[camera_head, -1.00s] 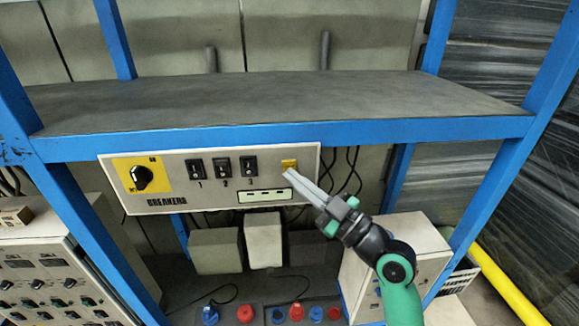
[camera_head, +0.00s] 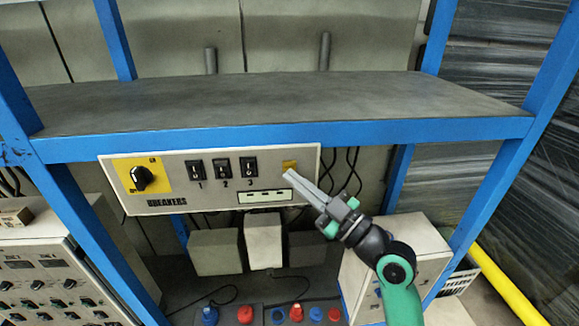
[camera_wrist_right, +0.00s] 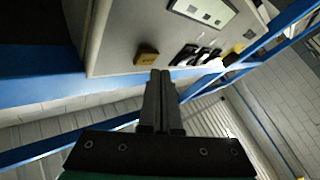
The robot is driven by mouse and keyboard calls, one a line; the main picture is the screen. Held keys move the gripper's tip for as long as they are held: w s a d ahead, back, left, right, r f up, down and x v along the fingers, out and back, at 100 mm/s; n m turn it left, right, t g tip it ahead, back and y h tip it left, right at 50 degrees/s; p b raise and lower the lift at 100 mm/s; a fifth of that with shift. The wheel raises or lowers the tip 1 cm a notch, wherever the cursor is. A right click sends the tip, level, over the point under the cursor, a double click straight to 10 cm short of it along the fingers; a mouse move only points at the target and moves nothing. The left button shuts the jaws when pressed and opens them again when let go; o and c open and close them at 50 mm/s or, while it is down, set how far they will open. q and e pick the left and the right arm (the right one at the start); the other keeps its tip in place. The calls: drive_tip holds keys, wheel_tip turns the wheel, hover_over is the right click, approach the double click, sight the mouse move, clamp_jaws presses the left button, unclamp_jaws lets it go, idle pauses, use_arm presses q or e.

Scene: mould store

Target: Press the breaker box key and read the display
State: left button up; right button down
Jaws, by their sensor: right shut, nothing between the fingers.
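The breaker box (camera_head: 228,187) is a pale panel labelled BREAKERS, mounted under the blue shelf edge. Its yellow key (camera_head: 289,164) is at the upper right; it also shows in the right wrist view (camera_wrist_right: 147,58). The display (camera_head: 265,197) is a pale strip with small dark marks, too small to read; in the right wrist view it is cut by the top edge (camera_wrist_right: 205,9). My right gripper (camera_head: 288,174) is shut and empty, its tips just beside the key in the right wrist view (camera_wrist_right: 161,73). I cannot tell whether they touch. My left gripper is not in view.
The box also has a black rotary knob (camera_head: 142,178) on yellow and three black switches (camera_head: 222,168). The shelf (camera_head: 270,101) above is bare. Coloured knobs (camera_head: 297,312) and a white box (camera_head: 419,250) are below. Cables hang behind the panel.

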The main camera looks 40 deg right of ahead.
idle(0.6)
drive_tip(key=shift+w+d+b, duration=0.25)
drive_tip(key=shift+w+b, duration=0.1)
drive_tip(key=shift+b, duration=0.1)
drive_tip(key=shift+w+d+b, duration=0.2)
drive_tip(key=shift+w+b, duration=0.05)
drive_tip(key=shift+b, duration=0.1)
idle(0.3)
drive_tip(key=shift+s+a, duration=0.1)
idle(0.4)
drive_tip(key=shift+s+a, duration=0.4)
drive_tip(key=shift+s, duration=0.1)
